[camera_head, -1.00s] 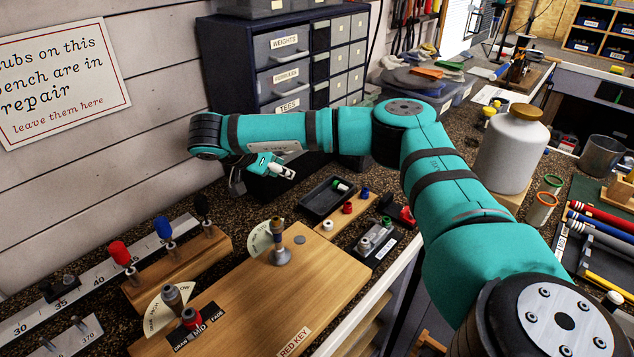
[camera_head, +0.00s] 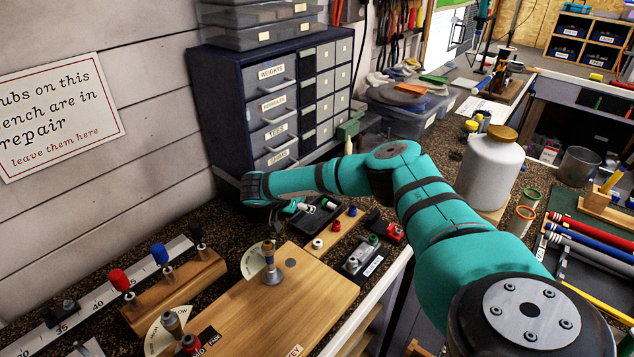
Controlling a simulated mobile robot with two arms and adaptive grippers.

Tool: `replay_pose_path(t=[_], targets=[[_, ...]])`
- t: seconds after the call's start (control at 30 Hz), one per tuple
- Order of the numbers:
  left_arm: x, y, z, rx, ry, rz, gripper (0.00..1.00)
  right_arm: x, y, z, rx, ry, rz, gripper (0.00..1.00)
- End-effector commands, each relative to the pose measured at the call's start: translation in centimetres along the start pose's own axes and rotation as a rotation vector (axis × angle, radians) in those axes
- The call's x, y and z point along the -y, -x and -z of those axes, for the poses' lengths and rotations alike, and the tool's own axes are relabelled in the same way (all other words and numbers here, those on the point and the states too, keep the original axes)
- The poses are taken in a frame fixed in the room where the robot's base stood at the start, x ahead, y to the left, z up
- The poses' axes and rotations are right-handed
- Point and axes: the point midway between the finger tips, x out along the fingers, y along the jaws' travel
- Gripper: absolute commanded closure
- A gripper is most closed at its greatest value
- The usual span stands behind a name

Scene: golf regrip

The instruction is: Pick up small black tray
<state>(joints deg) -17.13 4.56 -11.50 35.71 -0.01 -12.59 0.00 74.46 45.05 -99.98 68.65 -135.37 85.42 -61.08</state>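The small black tray (camera_head: 301,228) lies on the speckled bench in front of the drawer cabinet, just past the wooden board. A small white piece lies in it. My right arm comes in from the right and reaches over the far side of the tray. My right gripper (camera_head: 299,207) points down at the tray's far left edge. It is small and partly hidden by its own wrist, so whether its fingers are apart or closed on the rim does not show. My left gripper is not in view.
A wooden strip (camera_head: 338,232) with small coloured caps lies close beside the tray on the right. The wooden board (camera_head: 285,310) with upright pegs is in front. The blue drawer cabinet (camera_head: 225,110) stands behind. A white jug (camera_head: 490,168) stands at right.

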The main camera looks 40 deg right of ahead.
Motion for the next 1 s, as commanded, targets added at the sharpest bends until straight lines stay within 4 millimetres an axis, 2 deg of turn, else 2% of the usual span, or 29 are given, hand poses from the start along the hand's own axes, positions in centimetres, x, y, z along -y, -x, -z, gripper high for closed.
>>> replay_pose_path(t=[0.13,0.37,0.6,1.0], targets=[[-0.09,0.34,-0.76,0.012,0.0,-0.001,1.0,-0.01,-1.2,-0.02,0.0,0.001,-0.001,0.7],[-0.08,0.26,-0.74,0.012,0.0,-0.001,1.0,0.03,-1.33,-0.08,0.0,0.001,0.001,0.7],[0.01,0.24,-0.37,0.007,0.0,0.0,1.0,0.04,-1.3,-0.06,0.0,0.0,0.001,1.0],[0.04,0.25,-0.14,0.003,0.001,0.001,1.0,0.04,-1.27,0.0,0.0,0.0,0.001,1.0]])
